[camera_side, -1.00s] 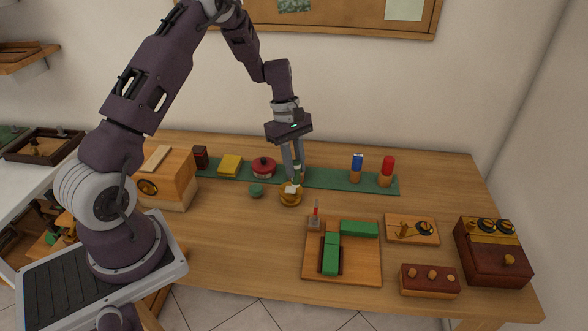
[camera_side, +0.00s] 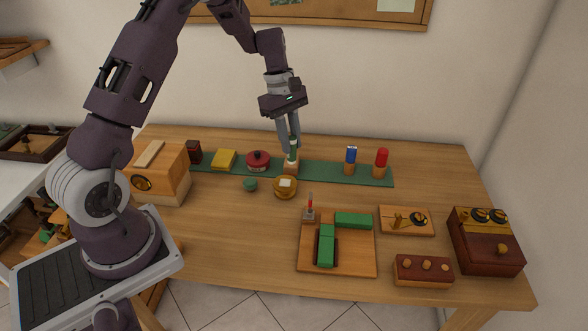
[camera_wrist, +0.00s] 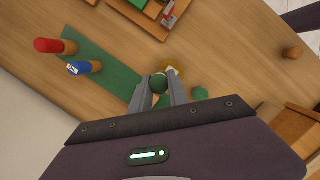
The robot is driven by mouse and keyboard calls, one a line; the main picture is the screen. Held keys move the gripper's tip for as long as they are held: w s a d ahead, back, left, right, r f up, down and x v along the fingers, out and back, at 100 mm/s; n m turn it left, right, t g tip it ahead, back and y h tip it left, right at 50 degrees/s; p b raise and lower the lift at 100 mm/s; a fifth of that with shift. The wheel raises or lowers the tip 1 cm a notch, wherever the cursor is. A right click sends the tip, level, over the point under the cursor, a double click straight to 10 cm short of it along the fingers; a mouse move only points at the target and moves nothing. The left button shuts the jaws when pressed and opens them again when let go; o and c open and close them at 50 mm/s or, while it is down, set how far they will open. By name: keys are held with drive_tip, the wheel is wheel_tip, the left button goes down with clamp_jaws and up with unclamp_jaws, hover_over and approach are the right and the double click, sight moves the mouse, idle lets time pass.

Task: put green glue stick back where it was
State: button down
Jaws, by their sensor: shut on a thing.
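The green glue stick (camera_side: 293,144) is upright between the fingers of my gripper (camera_side: 288,134), which is shut on it. In the wrist view its round green top (camera_wrist: 159,83) shows between the fingertips (camera_wrist: 160,88). A wooden holder (camera_side: 291,168) stands on the green mat (camera_side: 320,175) directly below the stick in the side view. I cannot tell whether the stick's lower end is inside the holder or just above it. A blue stick (camera_side: 351,155) and a red stick (camera_side: 381,158) stand in similar wooden holders to the right.
A golden bowl (camera_side: 285,188) with a pale block and a small green cup (camera_side: 250,184) are in front of the mat. A red pot (camera_side: 258,160) and a yellow block (camera_side: 224,160) stand left. A wooden board (camera_side: 345,258) with green blocks lies front right.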

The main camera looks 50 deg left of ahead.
drive_tip(key=w+a+n+t, duration=0.1)
drive_tip(key=w+n+t, duration=0.1)
drive_tip(key=w+n, duration=0.75)
drive_tip(key=shift+m+y, duration=0.4)
drive_tip(key=shift+m, duration=0.15)
drive_tip(key=x, duration=0.3)
drive_tip(key=a+x, duration=0.1)
drive_tip(key=x, duration=0.3)
drive_tip(key=a+x, duration=0.1)
drive_tip(key=x, duration=0.2)
drive_tip(key=shift+w+f, duration=0.25)
drive_tip(key=shift+f, duration=0.05)
drive_tip(key=c, duration=1.3)
unclamp_jaws()
drive_tip(key=shift+f, duration=0.1)
drive_tip(key=shift+o, duration=0.2)
